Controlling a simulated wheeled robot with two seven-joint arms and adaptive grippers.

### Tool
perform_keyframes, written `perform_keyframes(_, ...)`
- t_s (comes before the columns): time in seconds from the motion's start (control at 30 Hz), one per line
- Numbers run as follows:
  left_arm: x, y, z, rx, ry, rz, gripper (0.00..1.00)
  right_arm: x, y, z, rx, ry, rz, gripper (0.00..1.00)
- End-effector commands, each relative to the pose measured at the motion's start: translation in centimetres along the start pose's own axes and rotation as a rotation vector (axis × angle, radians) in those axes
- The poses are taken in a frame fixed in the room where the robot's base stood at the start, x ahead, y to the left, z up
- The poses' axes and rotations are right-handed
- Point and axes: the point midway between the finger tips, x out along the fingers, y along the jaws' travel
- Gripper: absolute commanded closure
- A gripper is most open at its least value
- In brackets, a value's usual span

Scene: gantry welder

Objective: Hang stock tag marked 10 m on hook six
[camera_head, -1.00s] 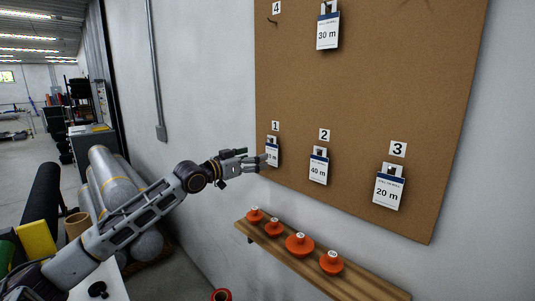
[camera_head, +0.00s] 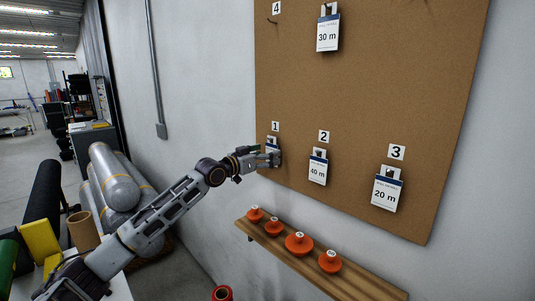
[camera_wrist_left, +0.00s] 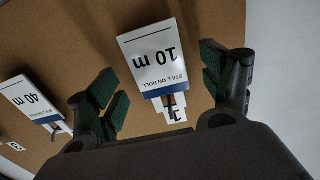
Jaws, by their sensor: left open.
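The 10 m tag hangs at hook one on the corkboard (camera_head: 360,105). In the left wrist view the 10 m tag (camera_wrist_left: 158,62) appears upside down between the open green-padded fingers of my left gripper (camera_wrist_left: 165,88), which do not visibly touch it. In the head view my left gripper (camera_head: 270,158) is at that tag and hides most of it. The 40 m tag (camera_head: 318,169) hangs at hook two and the 20 m tag (camera_head: 387,190) at hook three. The 30 m tag (camera_head: 328,34) hangs higher up. An empty hook (camera_head: 273,20) is under label 4. Hook six is not visible. My right gripper is out of view.
A wooden shelf (camera_head: 325,280) with several orange knobs (camera_head: 299,243) juts out below the board. Grey rolls (camera_head: 115,178) and a yellow block (camera_head: 38,240) are at the left. Free space lies in front of the board's middle.

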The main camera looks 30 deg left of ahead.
Motion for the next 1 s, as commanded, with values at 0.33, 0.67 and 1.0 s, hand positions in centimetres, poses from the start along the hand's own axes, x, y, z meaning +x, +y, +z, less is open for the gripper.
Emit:
perform_keyframes(0.33,0.87,0.09,0.00,0.001,-0.001,0.001,0.20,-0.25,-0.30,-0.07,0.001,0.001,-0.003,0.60)
perform_keyframes(0.67,0.85,0.10,0.01,0.001,0.000,0.001,0.36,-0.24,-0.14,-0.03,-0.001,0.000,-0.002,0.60)
perform_keyframes(1.0,0.85,0.10,0.00,0.001,0.000,0.001,0.57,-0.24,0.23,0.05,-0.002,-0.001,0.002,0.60)
